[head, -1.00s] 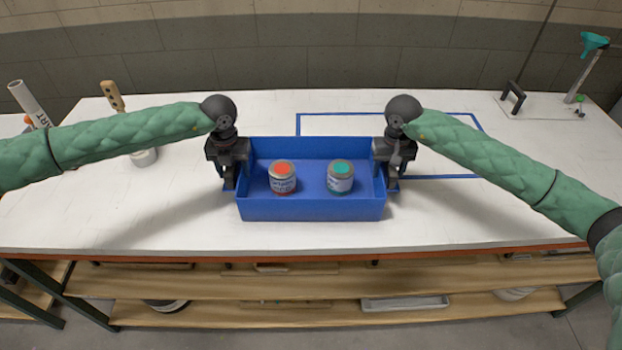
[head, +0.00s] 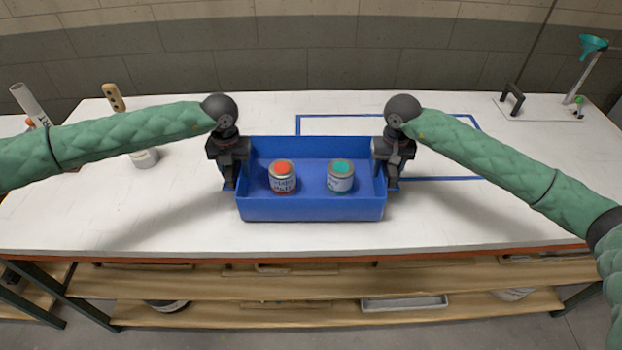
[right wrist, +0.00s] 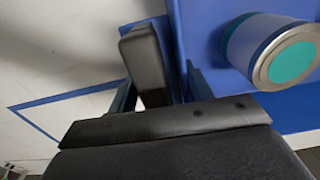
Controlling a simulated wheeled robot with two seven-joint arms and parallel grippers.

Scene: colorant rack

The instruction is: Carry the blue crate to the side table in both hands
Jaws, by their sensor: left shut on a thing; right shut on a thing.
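The blue crate (head: 312,208) is in the middle of the head view, over the white bench top. A can with a red lid (head: 282,178) and a can with a teal lid (head: 340,177) stand upright inside it. My left gripper (head: 230,184) is shut on the crate's left end. My right gripper (head: 392,182) is shut on its right end. In the right wrist view, a dark finger (right wrist: 150,65) is against the crate's wall, and the teal-lidded can (right wrist: 275,50) shows inside. I cannot tell whether the crate's bottom touches the bench.
The white bench (head: 130,225) has a blue taped outline (head: 440,179) behind and right of the crate. A stand with a teal funnel (head: 592,45) is at the back right. A pot (head: 145,158) and a white tube (head: 30,105) are at the left. Shelves lie below.

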